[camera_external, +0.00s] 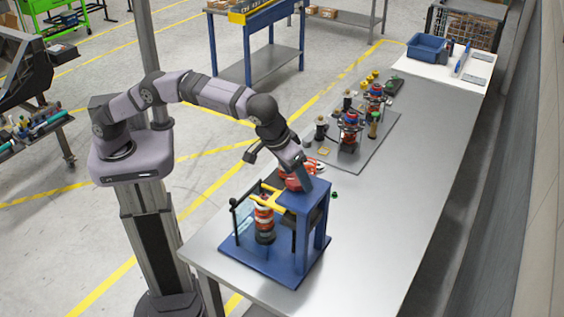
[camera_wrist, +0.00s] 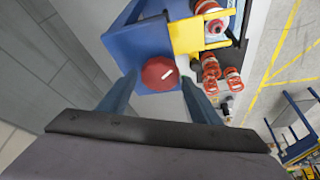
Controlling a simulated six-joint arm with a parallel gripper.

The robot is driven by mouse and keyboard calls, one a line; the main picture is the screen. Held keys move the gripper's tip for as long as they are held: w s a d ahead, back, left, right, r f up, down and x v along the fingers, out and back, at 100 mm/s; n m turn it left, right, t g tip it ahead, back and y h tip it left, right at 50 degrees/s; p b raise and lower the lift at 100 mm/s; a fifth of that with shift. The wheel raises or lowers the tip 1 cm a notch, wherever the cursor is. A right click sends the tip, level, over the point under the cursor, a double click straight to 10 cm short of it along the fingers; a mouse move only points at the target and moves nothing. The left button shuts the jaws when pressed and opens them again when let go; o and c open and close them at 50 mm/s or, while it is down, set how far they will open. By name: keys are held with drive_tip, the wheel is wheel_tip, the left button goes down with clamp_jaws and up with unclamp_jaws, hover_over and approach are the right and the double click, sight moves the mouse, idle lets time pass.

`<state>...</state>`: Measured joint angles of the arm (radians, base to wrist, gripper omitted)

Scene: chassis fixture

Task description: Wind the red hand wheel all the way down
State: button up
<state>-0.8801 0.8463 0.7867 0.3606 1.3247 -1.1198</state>
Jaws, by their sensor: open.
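The red hand wheel (camera_wrist: 160,74) sits on top of the blue press frame (camera_wrist: 137,42); a short white mark shows on its face. In the outside view the wheel (camera_external: 293,183) is partly hidden by my gripper (camera_external: 299,173), which points down at it from above. In the wrist view my gripper (camera_wrist: 157,82) is open, with one finger on each side of the wheel. I cannot tell whether the fingers touch it. The press frame (camera_external: 308,236) stands at the near end of the bench, with a yellow bracket (camera_external: 268,198) and an orange and black coil-over unit (camera_external: 264,222) below.
Red spring parts (camera_external: 312,165) lie just behind the press. A grey mat (camera_external: 370,140) with several assembled parts lies farther back, and a blue bin (camera_external: 426,47) stands at the far end. The bench's right side (camera_external: 400,200) is clear.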

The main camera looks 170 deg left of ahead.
drive_tip(key=shift+r+n+p, duration=0.25)
drive_tip(key=shift+n+p, duration=0.35)
drive_tip(key=shift+p, duration=0.25)
drive_tip(key=shift+f+n, duration=0.25)
drive_tip(key=shift+n, duration=0.05)
drive_tip(key=shift+p, duration=0.3)
drive_tip(key=shift+r+n+g+p, duration=0.25)
drive_tip(key=shift+n+g+p, duration=0.25)
drive_tip(key=shift+p, duration=0.55)
drive_tip(key=shift+f+h+b, duration=0.3)
drive_tip(key=shift+b, duration=0.05)
drive_tip(key=shift+n, duration=0.5)
